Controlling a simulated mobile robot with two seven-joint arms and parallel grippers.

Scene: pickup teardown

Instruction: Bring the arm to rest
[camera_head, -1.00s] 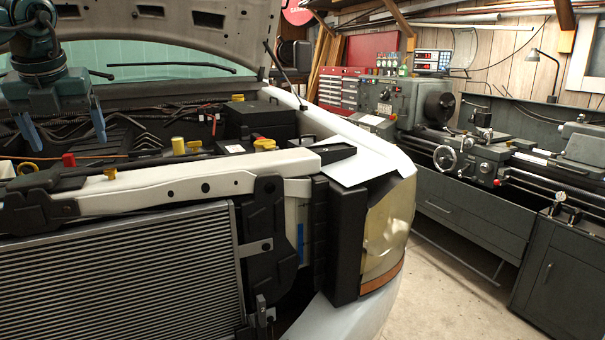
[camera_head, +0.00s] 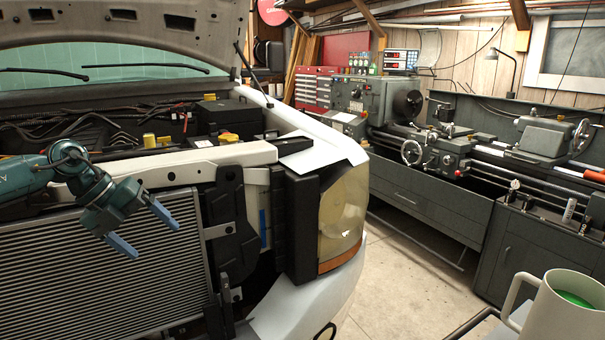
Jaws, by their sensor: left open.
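My left arm (camera_head: 70,165) comes in from the left edge in teal and dark grey. Its gripper (camera_head: 143,231) is in front of the truck's radiator (camera_head: 100,280), with its two blue fingers apart and nothing between them. The fingers point down and to the right. I cannot tell whether they touch the radiator. My right gripper is not in view.
The raised hood (camera_head: 130,25) is above. A pale mug (camera_head: 565,308) with green contents is at the lower right. A lathe (camera_head: 450,150) stands behind. Concrete floor (camera_head: 410,270) lies between.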

